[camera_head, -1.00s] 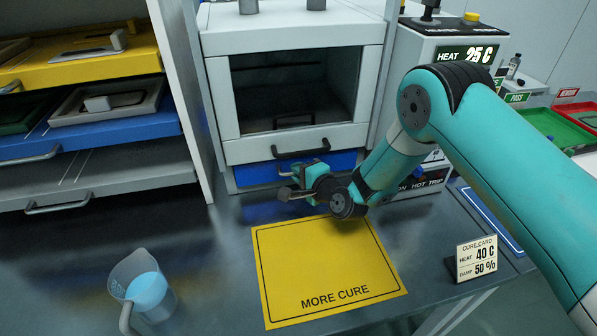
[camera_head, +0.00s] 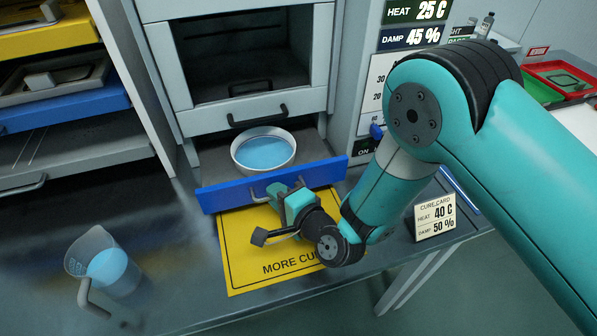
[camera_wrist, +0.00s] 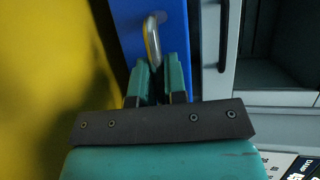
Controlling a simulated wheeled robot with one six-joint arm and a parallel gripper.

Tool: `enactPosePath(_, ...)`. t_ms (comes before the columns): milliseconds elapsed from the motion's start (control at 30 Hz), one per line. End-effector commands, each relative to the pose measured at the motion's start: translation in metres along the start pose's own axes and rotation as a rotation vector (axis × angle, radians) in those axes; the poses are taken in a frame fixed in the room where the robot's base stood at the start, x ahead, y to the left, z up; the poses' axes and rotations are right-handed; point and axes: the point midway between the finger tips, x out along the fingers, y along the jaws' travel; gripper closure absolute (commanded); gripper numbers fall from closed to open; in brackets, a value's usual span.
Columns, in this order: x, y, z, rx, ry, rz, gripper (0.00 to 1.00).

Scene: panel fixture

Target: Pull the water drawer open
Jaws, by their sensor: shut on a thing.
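The water drawer has a blue front (camera_head: 230,194) and stands pulled out below the cabinet's oven-like chamber. Inside it sits a white bowl (camera_head: 236,153) of light blue water. My gripper (camera_head: 283,197) is at the middle of the blue front, shut on the drawer's handle (camera_head: 260,190). In the wrist view the teal fingers (camera_wrist: 160,75) close about the metal handle (camera_wrist: 152,40) on the blue front (camera_wrist: 125,25). Part of the handle is hidden by the fingers.
A measuring jug (camera_head: 103,262) of blue liquid stands at the left on the bench. The yellow MORE CURE mat (camera_head: 240,262) lies under the drawer front and my gripper. A cure card (camera_head: 435,217) stands at the right. A shelf of trays (camera_head: 60,110) is at the left.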

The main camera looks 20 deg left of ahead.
Motion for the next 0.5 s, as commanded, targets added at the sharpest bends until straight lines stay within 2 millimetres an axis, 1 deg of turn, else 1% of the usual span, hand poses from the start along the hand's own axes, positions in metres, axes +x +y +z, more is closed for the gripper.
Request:
enactPosePath(100,-0.004,0.003,0.01,-0.006,-0.009,0.001,1.0)
enactPosePath(200,-0.006,0.003,0.015,-0.007,-0.015,0.001,1.0)
enactPosePath(500,-0.006,0.003,0.015,-0.007,-0.016,0.001,1.0)
